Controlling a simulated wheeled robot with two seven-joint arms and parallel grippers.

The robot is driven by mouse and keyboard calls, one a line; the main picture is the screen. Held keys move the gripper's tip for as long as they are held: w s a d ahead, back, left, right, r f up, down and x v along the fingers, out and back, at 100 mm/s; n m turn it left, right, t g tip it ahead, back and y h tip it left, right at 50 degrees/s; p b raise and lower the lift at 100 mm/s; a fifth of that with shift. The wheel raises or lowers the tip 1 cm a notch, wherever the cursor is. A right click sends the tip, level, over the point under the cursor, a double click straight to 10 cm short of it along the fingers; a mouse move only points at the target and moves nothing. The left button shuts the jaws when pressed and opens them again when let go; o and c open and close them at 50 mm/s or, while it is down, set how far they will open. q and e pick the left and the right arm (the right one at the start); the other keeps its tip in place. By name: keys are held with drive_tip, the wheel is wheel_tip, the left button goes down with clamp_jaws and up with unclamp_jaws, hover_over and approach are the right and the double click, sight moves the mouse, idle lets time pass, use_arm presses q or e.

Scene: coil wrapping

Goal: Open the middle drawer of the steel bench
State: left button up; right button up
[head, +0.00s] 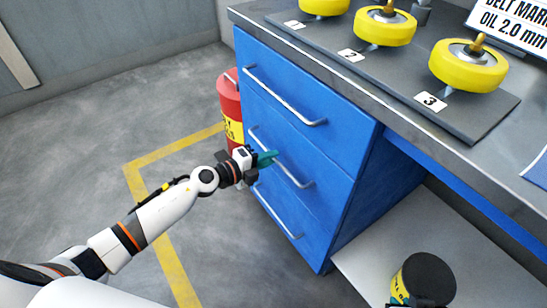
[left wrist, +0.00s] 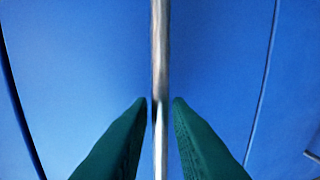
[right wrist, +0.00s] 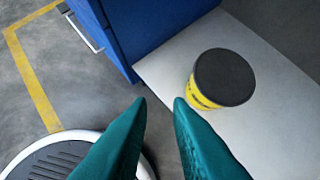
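The steel bench has a blue drawer cabinet with three stacked drawers, each with a silver bar handle. The middle drawer (head: 298,151) looks shut, its front in line with the others. My left gripper (head: 271,157) is at its handle (head: 291,174). In the left wrist view the handle (left wrist: 160,50) runs between the two green fingers (left wrist: 160,102), with a narrow gap on each side, in front of the blue drawer face (left wrist: 80,70). My right gripper (right wrist: 159,100) is open and empty, pointing towards the floor and the low shelf.
A red fire extinguisher (head: 229,98) stands behind the cabinet's left side. Yellow spools (head: 384,27) sit on a numbered grey board on the bench top. A black-topped yellow can (head: 430,275) stands on the low pale shelf (head: 385,240). The floor before the drawers is clear.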

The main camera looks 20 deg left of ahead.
use_arm(q)
drive_tip(key=shift+x, duration=0.85)
use_arm(e)
drive_tip(key=shift+w+a+r+t, duration=0.2)
drive_tip(key=shift+w+t, duration=0.1)
drive_tip(key=shift+w, duration=0.25)
use_arm(q)
drive_tip(key=shift+c, duration=0.6)
clamp_jaws()
drive_tip(key=shift+s, duration=0.1)
